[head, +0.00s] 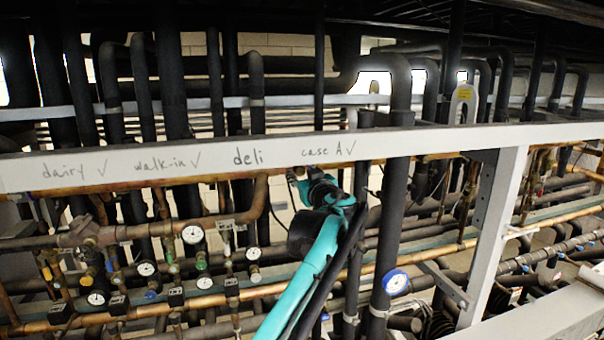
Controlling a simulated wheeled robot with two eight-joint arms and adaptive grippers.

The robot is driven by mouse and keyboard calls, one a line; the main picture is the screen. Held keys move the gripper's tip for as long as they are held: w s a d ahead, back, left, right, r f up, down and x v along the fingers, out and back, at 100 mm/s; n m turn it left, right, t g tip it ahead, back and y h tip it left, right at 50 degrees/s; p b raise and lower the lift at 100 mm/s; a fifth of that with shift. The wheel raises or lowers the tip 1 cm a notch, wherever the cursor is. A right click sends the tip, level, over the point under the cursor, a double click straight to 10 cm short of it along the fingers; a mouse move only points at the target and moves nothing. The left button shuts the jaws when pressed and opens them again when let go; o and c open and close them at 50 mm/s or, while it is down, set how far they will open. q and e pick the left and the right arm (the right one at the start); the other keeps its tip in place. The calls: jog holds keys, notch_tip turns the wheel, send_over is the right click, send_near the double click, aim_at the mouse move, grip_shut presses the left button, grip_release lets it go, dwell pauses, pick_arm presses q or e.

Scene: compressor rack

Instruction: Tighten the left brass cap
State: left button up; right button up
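My teal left arm reaches up through the middle of the head view. Its dark gripper (296,176) is small and partly hidden by the arm's own wrist, just under the white beam near the words "case A". I cannot tell whether its fingers are open or shut, or whether they touch anything. I cannot pick out the left brass cap with certainty. Brass-coloured valve fittings (84,234) show on the pipework at the left, well apart from the gripper. My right gripper is not in view.
A white beam (215,163) with handwritten labels crosses the view. Black insulated pipes (393,215) stand close to the arm on its right. Several gauges (192,234) and valves crowd the lower left. A white upright post (497,235) stands at the right. Free room is narrow.

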pick_arm(q)
grip_shut()
jog(key=shift+m, duration=0.3)
jog(key=shift+m+p, duration=0.3)
jog(key=shift+m, duration=2.8)
jog(key=shift+o, duration=2.1)
grip_release()
jog(key=shift+w, duration=0.1)
jog(key=v, duration=1.2)
